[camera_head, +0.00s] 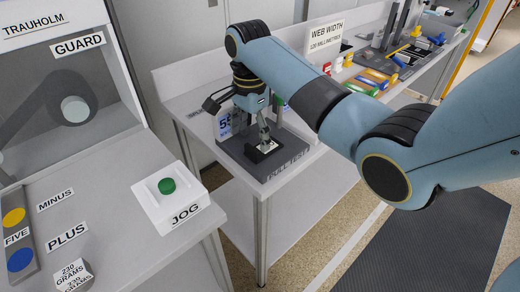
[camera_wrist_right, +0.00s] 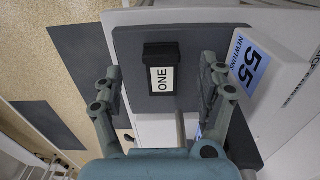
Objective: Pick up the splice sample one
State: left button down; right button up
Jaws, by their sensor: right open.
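The splice sample one is a small black block with a white label reading ONE (camera_wrist_right: 162,55). It lies on a dark grey plate (camera_wrist_right: 130,45) in the right wrist view. My right gripper (camera_wrist_right: 160,72) is open, with one finger on each side of the block and a gap on both sides. In the head view, the right gripper (camera_head: 265,132) points down over the sample's white label (camera_head: 267,146) on the dark plate (camera_head: 237,150). The fingers partly hide the sample there. My left gripper is in neither view.
A sign reading 55 NEWTONS (camera_wrist_right: 250,65) stands close beside the plate. A WEB WIDTH sign (camera_head: 325,36) and several coloured items (camera_head: 372,80) are farther along the bench. A white JOG box with a green button (camera_head: 167,186) is on the nearer table at left.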

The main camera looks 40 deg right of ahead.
aim_at(251, 148)
notch_tip(251, 148, down, 6)
jog(key=shift+w+r, duration=0.1)
jog(key=shift+r, duration=0.05)
jog(key=c, duration=1.4)
jog(key=shift+o, duration=0.2)
jog(key=shift+r, duration=0.1)
